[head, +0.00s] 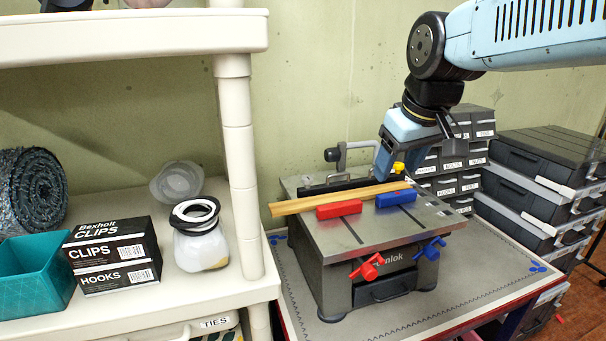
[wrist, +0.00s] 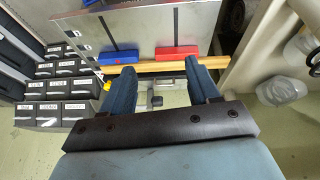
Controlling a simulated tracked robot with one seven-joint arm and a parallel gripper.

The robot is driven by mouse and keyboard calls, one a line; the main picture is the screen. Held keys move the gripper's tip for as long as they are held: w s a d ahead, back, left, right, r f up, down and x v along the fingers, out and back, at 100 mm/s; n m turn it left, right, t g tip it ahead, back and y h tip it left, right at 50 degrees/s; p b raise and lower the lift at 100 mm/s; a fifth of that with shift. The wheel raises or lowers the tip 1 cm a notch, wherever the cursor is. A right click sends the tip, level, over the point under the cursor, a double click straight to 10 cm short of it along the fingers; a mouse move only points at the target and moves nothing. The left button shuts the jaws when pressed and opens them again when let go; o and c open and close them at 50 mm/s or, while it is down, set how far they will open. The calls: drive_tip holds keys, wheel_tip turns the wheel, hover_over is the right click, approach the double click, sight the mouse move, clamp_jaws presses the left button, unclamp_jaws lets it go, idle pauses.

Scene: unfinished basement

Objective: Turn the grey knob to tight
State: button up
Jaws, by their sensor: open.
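A dark bench clamp unit (head: 333,232) stands on a mat, with a wooden strip (head: 340,199) across its top. At its back edge is a grey bracket with a grey knob (head: 332,154). In the wrist view a small grey knob-like part (wrist: 155,99) shows between my fingers, beyond the wooden strip; its setting cannot be read. My gripper (head: 383,172) is open and empty, above the back of the unit and right of the grey knob. In the wrist view my gripper (wrist: 160,66) has both fingers apart, tips close to the strip in the picture.
A red block (head: 339,209) and a blue block (head: 396,198) sit on the top. A red knob (head: 367,268) and a blue knob (head: 431,249) are at the front; a yellow knob (head: 398,167) is behind. Drawers (head: 528,160) crowd the right; a shelf post (head: 238,180) stands left.

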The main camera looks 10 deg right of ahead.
drive_tip(key=w+a+r+n+g, duration=0.1)
drive_tip(key=w+a+n, duration=0.15)
drive_tip(key=w, duration=0.35)
drive_tip(key=w+a+r+n+g, duration=0.1)
drive_tip(key=w+a+r+n, duration=0.15)
drive_tip(key=w, duration=0.35)
drive_tip(key=n+g, duration=0.2)
drive_tip(key=n, duration=0.6)
approach(307, 177)
wheel_tip(307, 177, down, 9)
drive_tip(key=shift+w+a+r, duration=0.1)
